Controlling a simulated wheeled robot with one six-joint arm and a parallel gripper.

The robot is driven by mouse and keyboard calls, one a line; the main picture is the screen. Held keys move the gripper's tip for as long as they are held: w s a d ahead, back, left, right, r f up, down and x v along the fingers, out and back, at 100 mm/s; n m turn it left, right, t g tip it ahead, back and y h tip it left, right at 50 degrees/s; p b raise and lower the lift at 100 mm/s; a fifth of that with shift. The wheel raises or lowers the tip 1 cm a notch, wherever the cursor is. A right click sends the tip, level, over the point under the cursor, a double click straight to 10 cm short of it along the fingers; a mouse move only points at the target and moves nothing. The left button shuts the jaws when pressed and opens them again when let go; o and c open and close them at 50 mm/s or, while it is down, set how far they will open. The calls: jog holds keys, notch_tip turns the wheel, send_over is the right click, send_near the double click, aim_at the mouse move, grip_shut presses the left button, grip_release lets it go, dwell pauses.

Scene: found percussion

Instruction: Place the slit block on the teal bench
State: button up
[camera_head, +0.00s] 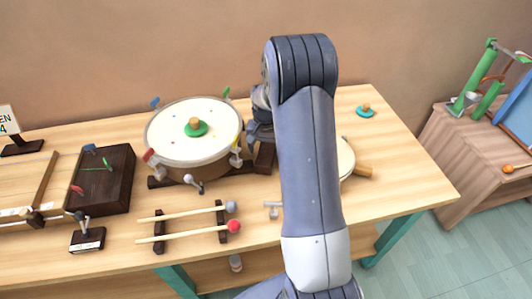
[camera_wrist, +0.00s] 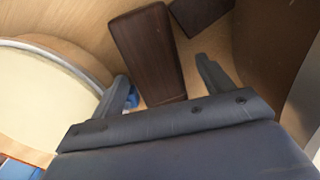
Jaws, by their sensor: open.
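A dark brown wooden block (camera_wrist: 148,50), probably the slit block, lies on light wood in the wrist view. No slit can be made out on it. My gripper (camera_wrist: 163,72) is open and empty, with the block's near end between its fingers in the picture; I cannot tell whether they touch. In the head view my gripper (camera_head: 258,130) is beside the drum, mostly hidden behind my arm. Dark wood (camera_head: 265,157) shows below it, partly hidden; I cannot tell if this is the same block. The teal bench (camera_head: 398,192) has a light wood top and teal legs.
A cream-topped drum (camera_head: 165,135) stands just left of my gripper. Two mallets (camera_head: 185,217) lie on a rack in front, and a dark box (camera_head: 105,180) is farther left. A round pale instrument (camera_head: 346,158) sits behind my arm. The bench's right end is mostly clear.

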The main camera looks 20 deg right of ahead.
aim_at(267, 151)
jog(key=shift+d+f, duration=0.15)
jog(key=shift+f, duration=0.35)
jog(key=c, duration=1.3)
notch_tip(267, 151, up, 10)
jog(key=shift+f, duration=0.1)
jog(key=shift+s+d, duration=0.1)
